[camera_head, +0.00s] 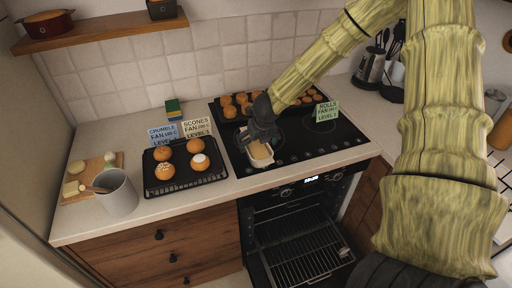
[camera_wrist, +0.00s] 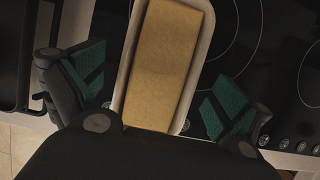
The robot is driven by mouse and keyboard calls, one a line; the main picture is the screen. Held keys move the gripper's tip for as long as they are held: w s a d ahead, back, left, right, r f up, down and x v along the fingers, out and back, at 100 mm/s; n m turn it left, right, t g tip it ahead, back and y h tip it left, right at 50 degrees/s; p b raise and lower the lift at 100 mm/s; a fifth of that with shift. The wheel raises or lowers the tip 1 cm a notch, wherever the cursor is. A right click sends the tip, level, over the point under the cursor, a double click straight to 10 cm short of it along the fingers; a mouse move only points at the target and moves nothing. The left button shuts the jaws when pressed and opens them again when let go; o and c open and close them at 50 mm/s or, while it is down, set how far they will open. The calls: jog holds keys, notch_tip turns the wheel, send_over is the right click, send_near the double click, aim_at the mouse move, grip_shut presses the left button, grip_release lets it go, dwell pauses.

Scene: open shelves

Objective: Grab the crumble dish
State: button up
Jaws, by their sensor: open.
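The crumble dish (camera_head: 260,153), a pale oblong dish with a golden-brown filling, is at the front left of the black hob. It fills the middle of the wrist view (camera_wrist: 165,62), long and pale-rimmed. My gripper (camera_head: 262,135) is over the dish. In the wrist view my gripper (camera_wrist: 158,95) is open, with one green-padded finger on each side of the dish. Gaps show between the pads and the rim, the right one wider. My gripper hides part of the dish in the head view.
A black tray (camera_head: 185,186) of buns stands left of the hob, beside a grey mug (camera_head: 117,193) and a wooden board (camera_head: 75,190). More buns sit behind on the hob (camera_head: 290,152). Cards stand nearby, including a blue crumble card (camera_head: 163,135). Below, the oven (camera_head: 300,235) is open, showing a rack.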

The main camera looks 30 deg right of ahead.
aim_at(256, 145)
jog(key=shift+p+x, duration=0.4)
jog(key=shift+x, duration=1.25)
jog(key=c, duration=1.3)
jog(key=shift+r, duration=0.1)
jog(key=shift+c, duration=0.8)
